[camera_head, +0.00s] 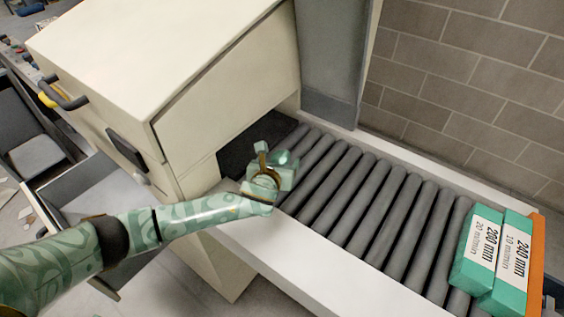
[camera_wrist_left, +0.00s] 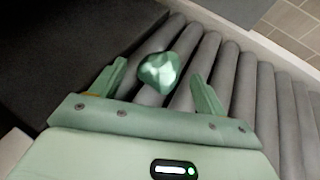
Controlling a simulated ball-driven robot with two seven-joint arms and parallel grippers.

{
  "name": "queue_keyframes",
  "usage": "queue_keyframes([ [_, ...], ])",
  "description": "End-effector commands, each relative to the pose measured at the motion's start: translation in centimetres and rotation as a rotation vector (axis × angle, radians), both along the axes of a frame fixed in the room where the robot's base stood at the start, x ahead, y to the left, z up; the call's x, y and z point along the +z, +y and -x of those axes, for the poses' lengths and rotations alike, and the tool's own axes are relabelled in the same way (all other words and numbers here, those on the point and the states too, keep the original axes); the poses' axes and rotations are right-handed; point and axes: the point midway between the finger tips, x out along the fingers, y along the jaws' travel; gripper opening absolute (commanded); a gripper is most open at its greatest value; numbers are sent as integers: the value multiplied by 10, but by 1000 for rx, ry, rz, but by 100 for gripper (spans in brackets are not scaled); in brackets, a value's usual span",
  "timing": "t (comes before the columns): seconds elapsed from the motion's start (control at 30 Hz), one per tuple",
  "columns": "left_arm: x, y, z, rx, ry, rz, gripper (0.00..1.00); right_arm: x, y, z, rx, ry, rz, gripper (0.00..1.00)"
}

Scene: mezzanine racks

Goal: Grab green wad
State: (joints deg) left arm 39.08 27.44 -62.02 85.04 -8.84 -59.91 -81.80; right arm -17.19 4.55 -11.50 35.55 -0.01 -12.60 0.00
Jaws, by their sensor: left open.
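The green wad (camera_wrist_left: 159,72) is a small, crumpled, faceted lump lying on the grey rollers in the left wrist view. My left gripper (camera_wrist_left: 158,78) is open, with one pale green finger on each side of the wad. Gaps show between the wad and both fingers. In the head view my left gripper (camera_head: 278,158) is over the rollers near the cabinet opening, and the wad is hard to tell from the green gripper there. My right gripper is not in view.
The roller conveyor (camera_head: 352,197) runs from a cream cabinet (camera_head: 165,62) toward the lower right. Two green-and-white labelled packs (camera_head: 490,262) sit at its end by an orange stop (camera_head: 536,265). A pale side rail (camera_head: 310,275) borders it. The middle rollers are clear.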

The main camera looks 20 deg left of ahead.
Motion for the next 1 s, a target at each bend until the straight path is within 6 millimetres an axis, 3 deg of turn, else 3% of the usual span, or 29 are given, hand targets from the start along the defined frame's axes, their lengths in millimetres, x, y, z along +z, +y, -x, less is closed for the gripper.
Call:
queue_keyframes([
  [0.1,-8,2,-12,2,2,-1,74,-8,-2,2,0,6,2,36],
  [0.33,-5,2,-13,1,1,0,74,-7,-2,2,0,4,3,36],
  [0.37,-5,2,-13,1,1,0,69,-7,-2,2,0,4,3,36],
  [0.5,-5,2,-13,1,1,0,30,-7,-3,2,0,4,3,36],
  [0.53,-5,2,-13,1,1,0,28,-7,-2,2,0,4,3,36],
  [1.0,-1,2,-13,2,0,-1,27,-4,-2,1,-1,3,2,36],
])
